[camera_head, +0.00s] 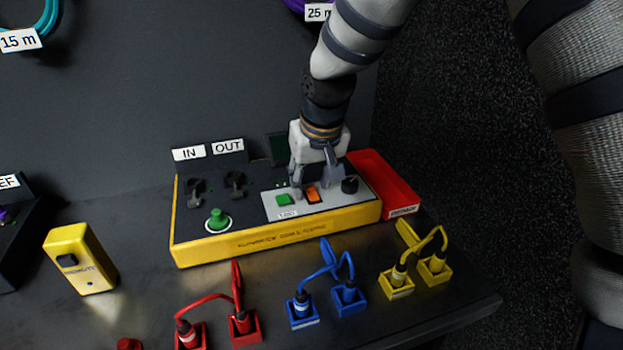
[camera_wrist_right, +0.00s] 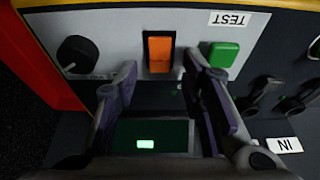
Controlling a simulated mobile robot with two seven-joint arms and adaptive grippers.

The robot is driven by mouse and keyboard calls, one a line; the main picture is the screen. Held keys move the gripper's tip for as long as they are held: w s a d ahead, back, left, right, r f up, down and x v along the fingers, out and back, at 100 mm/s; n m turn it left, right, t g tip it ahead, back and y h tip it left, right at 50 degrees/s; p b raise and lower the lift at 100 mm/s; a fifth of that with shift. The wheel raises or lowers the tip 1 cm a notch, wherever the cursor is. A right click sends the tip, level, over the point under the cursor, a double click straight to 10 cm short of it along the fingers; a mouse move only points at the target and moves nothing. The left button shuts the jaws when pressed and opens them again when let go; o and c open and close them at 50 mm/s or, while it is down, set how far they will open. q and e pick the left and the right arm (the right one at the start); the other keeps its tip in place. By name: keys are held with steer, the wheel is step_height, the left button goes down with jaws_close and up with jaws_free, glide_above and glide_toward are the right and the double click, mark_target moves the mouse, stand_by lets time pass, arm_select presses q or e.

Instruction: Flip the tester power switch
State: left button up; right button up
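The tester is a yellow box (camera_head: 290,240) with a dark top and a light grey panel, on the bench in the head view. Its orange rocker switch (camera_head: 312,195) sits in a black frame between a green square button (camera_head: 284,200) and a black knob (camera_head: 350,185). In the wrist view the orange switch (camera_wrist_right: 160,54) is in full sight. My right gripper (camera_head: 314,190) points down over the panel at the switch. Its fingers (camera_wrist_right: 160,70) are apart, one to each side of the switch, with nothing between them. Contact with the panel cannot be told. My left gripper is not in view.
A small tester screen (camera_wrist_right: 150,136) shows a lit green patch. A red tray (camera_head: 385,185) stands right of the tester. Red (camera_head: 243,325), blue (camera_head: 348,300) and yellow (camera_head: 433,270) plug blocks with cables stand in front.

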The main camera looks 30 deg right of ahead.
steer(key=v, duration=0.7)
steer(key=shift+r, duration=0.25)
